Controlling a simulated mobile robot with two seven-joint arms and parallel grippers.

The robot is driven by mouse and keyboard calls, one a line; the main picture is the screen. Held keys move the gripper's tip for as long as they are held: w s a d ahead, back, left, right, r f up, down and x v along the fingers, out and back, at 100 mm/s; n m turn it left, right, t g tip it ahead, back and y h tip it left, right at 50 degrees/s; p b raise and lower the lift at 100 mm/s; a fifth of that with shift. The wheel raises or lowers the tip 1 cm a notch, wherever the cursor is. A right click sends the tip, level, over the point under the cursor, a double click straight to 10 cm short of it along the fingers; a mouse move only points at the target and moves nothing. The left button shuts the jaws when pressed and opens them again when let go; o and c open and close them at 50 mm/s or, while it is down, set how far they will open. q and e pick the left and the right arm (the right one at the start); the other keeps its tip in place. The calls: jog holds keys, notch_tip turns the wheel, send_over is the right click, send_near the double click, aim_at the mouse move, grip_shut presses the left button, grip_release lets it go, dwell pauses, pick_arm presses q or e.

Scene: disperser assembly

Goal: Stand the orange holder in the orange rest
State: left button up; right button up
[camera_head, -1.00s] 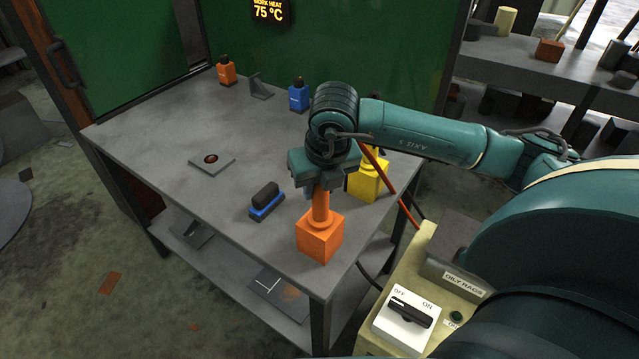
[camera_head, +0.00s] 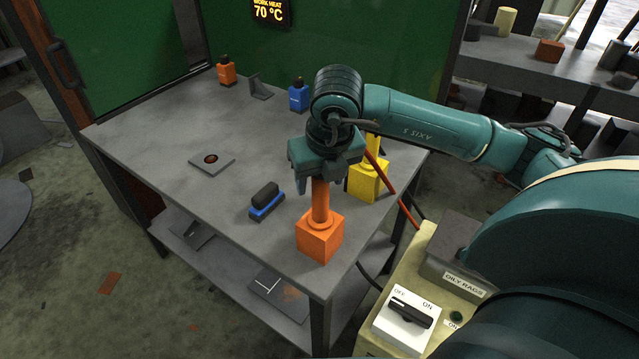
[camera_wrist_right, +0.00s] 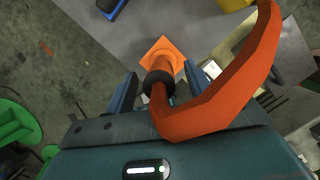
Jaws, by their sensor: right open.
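The orange rest (camera_head: 320,240) is a block at the table's near corner. The orange holder (camera_head: 320,202) stands upright in it as a round post. How deep it sits is hidden. My right gripper (camera_head: 322,182) is above the rest, with its fingers spread on either side of the holder's upper part. In the right wrist view, the holder (camera_wrist_right: 161,76) shows between the two separated fingers, with a dark collar near its top and the orange rest (camera_wrist_right: 168,50) below. A curved red-orange piece (camera_wrist_right: 235,100) passes close to the camera. My left gripper is out of view.
A yellow block with a post (camera_head: 368,183) stands right behind the orange rest. A blue-based dark block (camera_head: 266,202) lies to the left. A flat plate (camera_head: 211,161) and small orange (camera_head: 226,72) and blue (camera_head: 298,97) bottles are farther back.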

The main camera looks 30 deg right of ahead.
jog(key=v, duration=1)
jog(key=shift+r, duration=0.35)
